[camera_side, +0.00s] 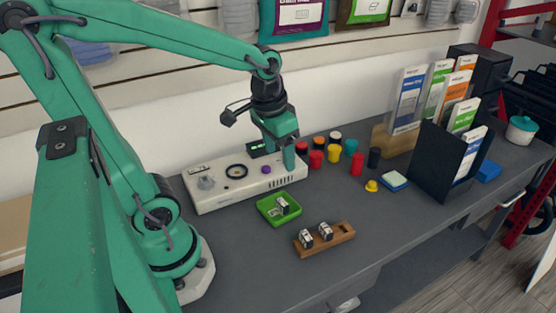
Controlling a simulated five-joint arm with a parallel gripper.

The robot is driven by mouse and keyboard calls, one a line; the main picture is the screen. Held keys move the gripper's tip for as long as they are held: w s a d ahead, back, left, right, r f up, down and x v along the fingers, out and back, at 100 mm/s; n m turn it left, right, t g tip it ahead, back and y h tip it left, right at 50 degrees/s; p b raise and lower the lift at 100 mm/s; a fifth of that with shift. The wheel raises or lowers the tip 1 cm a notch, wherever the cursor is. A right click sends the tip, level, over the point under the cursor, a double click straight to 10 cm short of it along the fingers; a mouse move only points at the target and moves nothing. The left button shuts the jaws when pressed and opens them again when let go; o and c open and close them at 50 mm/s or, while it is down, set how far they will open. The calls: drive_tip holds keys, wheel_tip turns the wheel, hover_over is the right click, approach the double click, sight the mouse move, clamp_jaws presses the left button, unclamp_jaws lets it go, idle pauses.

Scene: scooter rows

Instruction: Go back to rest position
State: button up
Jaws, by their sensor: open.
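My gripper (287,152) hangs at the end of my green arm, pointing down over the right end of a white device (240,187). It is open, and I see nothing held in it. The device has a dark round dial, a purple knob and a small green display. Whether my fingertips touch the device or are just above or behind it, I cannot tell. A green tray (270,217) sits in front of the device with a small black and white item (283,206) in it.
A wooden block (340,243) holds two small black and white items. Red, yellow, teal and black cylinders (333,153) stand right of my gripper. A yellow knob (371,186), a sponge-like block (393,180) and a black holder (437,165) lie farther right. The front right counter (420,220) is clear.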

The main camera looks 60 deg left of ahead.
drive_tip(key=s+d+r+m+t, duration=0.1)
drive_tip(key=s+d+r+t, duration=0.1)
drive_tip(key=s+r, duration=0.3)
drive_tip(key=shift+d+t, duration=0.4)
drive_tip(key=shift+t, duration=0.4)
idle(1.2)
